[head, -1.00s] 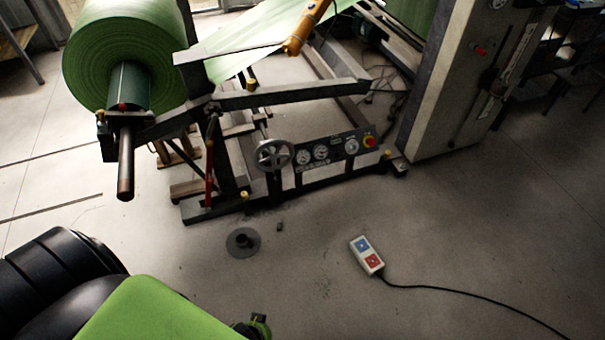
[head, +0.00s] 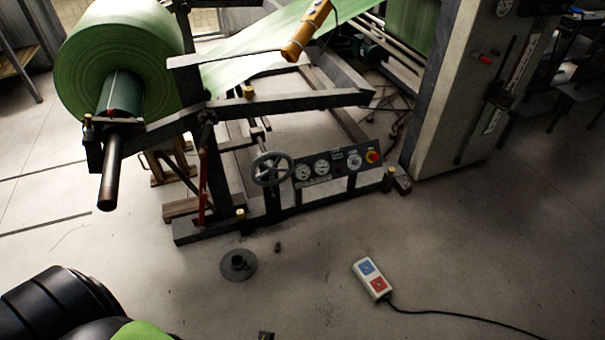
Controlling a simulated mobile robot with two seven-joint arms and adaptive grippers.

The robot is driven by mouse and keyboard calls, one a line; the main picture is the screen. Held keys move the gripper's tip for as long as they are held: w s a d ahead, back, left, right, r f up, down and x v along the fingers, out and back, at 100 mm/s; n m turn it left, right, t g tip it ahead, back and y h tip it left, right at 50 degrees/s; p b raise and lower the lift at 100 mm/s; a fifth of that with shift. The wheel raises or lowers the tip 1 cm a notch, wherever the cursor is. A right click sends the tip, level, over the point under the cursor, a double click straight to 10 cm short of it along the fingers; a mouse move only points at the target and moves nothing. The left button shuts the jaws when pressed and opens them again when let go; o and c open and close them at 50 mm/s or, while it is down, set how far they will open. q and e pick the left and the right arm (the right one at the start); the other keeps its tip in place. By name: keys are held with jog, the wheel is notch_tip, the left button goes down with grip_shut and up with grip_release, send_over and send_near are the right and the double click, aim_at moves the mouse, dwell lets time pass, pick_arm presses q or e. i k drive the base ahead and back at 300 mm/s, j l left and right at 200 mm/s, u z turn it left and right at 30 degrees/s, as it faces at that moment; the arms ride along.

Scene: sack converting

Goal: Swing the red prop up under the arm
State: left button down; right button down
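The red prop (head: 202,190) is a thin, nearly upright bar at the left end of the machine frame. Its upper end is close to the black arm (head: 285,103), near the post under the green roll. Its lower end is close to the base rail (head: 208,231). I cannot tell whether either end touches. The arm runs rightward from the roll's shaft end. Neither gripper can be made out. Only black and green parts of my own arm show at the bottom left, well apart from the prop, and a small dark piece shows at the bottom edge.
A handwheel (head: 272,169) and gauge panel (head: 335,166) stand right of the prop. The roll's shaft (head: 110,180) juts forward at left. A round dark disc (head: 238,264) and a corded pendant (head: 372,279) lie on the floor. The floor at front right is otherwise clear.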

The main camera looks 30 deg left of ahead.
aim_at(203, 195)
jog(key=u, duration=1.7)
